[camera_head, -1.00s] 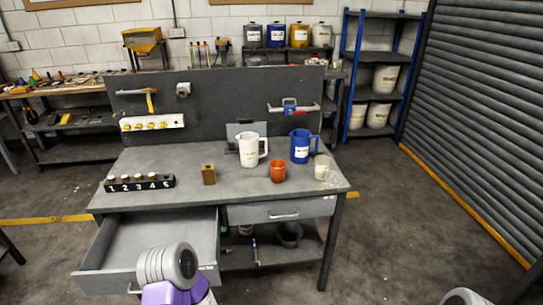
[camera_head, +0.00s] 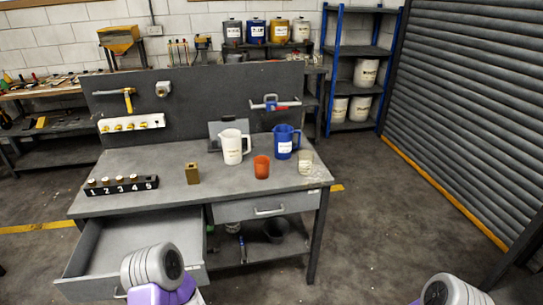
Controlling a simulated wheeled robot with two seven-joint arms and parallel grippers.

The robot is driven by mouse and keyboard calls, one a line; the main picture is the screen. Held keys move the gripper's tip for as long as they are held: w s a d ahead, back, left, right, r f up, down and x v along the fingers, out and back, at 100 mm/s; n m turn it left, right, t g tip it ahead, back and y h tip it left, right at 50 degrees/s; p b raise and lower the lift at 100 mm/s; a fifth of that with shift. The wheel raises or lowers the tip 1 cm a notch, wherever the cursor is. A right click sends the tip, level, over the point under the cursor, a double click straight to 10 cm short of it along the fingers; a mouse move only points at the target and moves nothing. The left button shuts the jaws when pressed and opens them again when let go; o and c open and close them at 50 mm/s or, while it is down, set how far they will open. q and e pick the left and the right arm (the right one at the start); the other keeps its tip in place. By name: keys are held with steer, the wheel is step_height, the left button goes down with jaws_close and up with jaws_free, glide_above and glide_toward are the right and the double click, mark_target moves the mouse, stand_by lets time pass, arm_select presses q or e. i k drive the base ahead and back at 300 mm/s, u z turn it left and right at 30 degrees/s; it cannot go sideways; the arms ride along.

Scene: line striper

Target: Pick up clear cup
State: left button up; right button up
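The clear cup (camera_head: 305,162) stands upright near the right end of the grey workbench (camera_head: 225,185). It is a pale, see-through cup with a small label. An orange cup (camera_head: 261,167) stands to its left and a blue jug (camera_head: 285,142) just behind it. Part of my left arm shows at the bottom left in front of the open drawer, and part of my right arm shows at the bottom right. Neither gripper's fingers are in the picture. Nothing touches the clear cup from my side.
A white jug (camera_head: 234,147), a brass-coloured block (camera_head: 192,173) and a numbered black rack (camera_head: 121,186) stand on the bench. The left drawer (camera_head: 135,248) is pulled out towards me. Floor to the right of the bench is clear, up to the shutter (camera_head: 470,110).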

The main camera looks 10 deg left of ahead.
mark_target(305, 163)
steer(key=z, duration=1.7)
steer(key=i, duration=1.5)
steer(key=u, duration=2.3)
